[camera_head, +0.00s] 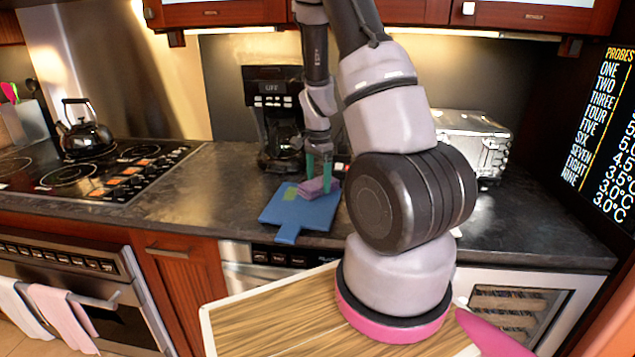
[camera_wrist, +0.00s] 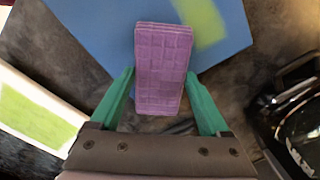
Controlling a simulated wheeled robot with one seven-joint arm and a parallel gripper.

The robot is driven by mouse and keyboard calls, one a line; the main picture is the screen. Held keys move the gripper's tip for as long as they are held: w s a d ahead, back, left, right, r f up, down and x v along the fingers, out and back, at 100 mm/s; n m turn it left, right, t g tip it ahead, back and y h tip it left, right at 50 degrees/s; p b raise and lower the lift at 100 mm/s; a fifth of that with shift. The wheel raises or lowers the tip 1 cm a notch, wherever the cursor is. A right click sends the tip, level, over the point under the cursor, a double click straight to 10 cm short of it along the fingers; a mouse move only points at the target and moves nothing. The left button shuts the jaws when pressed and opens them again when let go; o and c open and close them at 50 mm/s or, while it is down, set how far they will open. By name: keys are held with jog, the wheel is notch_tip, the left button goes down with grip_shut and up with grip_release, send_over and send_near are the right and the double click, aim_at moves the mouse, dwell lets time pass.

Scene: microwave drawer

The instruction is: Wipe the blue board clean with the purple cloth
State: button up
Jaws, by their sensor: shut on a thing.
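The blue board (camera_head: 300,217) lies on the dark counter in front of the coffee maker, its handle toward the front edge. A yellow-green patch (camera_head: 290,194) shows on its back left part. My gripper (camera_head: 320,173) points down at the board's back right, its green fingers shut on the purple cloth (camera_head: 321,187). In the wrist view the folded cloth (camera_wrist: 163,62) sits between the fingers (camera_wrist: 160,76) and overlaps the blue board (camera_wrist: 92,28). The patch (camera_wrist: 206,20) lies right of the cloth there. I cannot tell whether the cloth presses on the board.
A black coffee maker (camera_head: 275,115) stands behind the board. A shiny metal appliance (camera_head: 475,137) stands to the right, partly behind my arm. Counter between cooktop and board is clear.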

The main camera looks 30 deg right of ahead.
aim_at(307, 183)
jog(key=shift+w+d, duration=0.3)
jog(key=shift+w, duration=0.05)
jog(key=shift+w+a, duration=0.95)
jog(key=shift+a, duration=0.2)
jog(key=shift+s+a, duration=0.8)
jog(key=shift+s, duration=0.05)
jog(key=shift+s+a, duration=1.35)
jog(key=shift+s, duration=0.4)
jog(key=shift+s+a, duration=1.35)
jog(key=shift+s, duration=0.45)
jog(key=shift+s+a, duration=1.35)
jog(key=shift+s, duration=0.4)
jog(key=shift+w+a, duration=0.9)
jog(key=shift+a, duration=0.2)
jog(key=shift+w+d, duration=1.6)
jog(key=shift+w, duration=0.45)
jog(key=shift+w+d, duration=1.65)
jog(key=shift+w, duration=0.4)
jog(key=shift+w+d, duration=1.6)
jog(key=shift+w, duration=0.45)
